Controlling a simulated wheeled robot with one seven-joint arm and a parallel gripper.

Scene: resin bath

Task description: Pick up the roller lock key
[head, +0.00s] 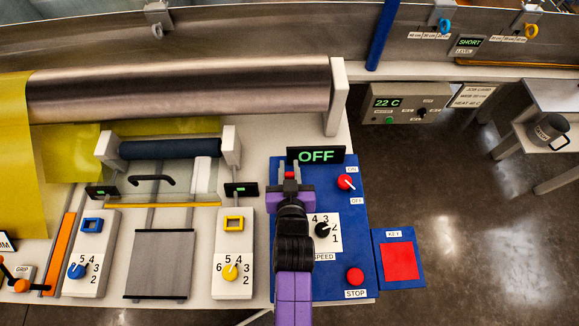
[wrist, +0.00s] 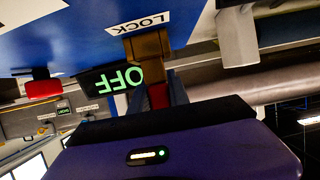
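My gripper (head: 291,180) is over the upper left of the blue control panel (head: 352,262), just below the OFF display. The red roller lock key (head: 290,175) shows between its fingertips. In the wrist view, which looks upside down, the red key (wrist: 158,96) lies between the two dark fingers, which sit close on both its sides. A brown block-like lock (wrist: 149,55) is right at the key's end, beside a LOCK label (wrist: 137,24). The key's far end is hidden, so I cannot tell how deep it sits in the lock.
An OFF display (head: 316,156) stands behind the gripper. A red ON/OFF knob (head: 344,182), a black speed dial (head: 322,230) and a red stop button (head: 355,275) are on the panel. A blue KEY tray with a red pad (head: 400,262) adjoins its right. A metal roller (head: 180,90) spans behind.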

